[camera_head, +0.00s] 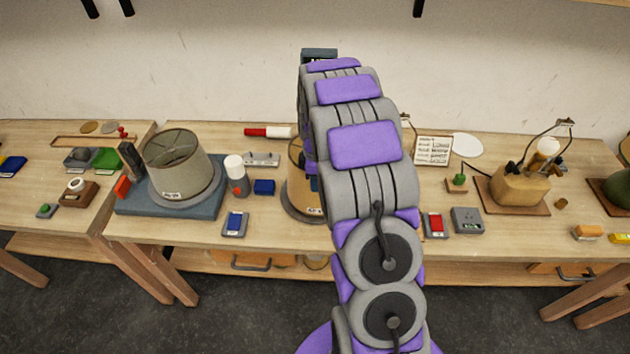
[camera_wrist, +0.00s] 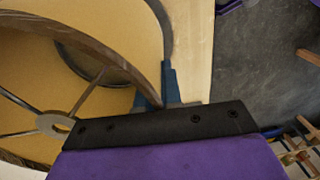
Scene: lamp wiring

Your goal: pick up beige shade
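The beige shade (camera_head: 296,168) stands on the table behind my arm, which hides most of it. Its lower rim has a grey ring and a small label. In the wrist view the shade (camera_wrist: 110,28) fills the upper left, with its dark rim, thin spokes and a small hub ring seen close up. My gripper (camera_wrist: 157,88) has its blue fingers close together, one on each side of the shade's rim. It looks shut on the rim.
A grey shade (camera_head: 180,165) stands on a blue base (camera_head: 130,198) to the left. A white-and-red bottle (camera_head: 236,174), a blue block (camera_head: 264,187) and a blue-faced device (camera_head: 235,224) lie between the shades. A wooden lamp (camera_head: 520,186) stands right. The table's front edge is near.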

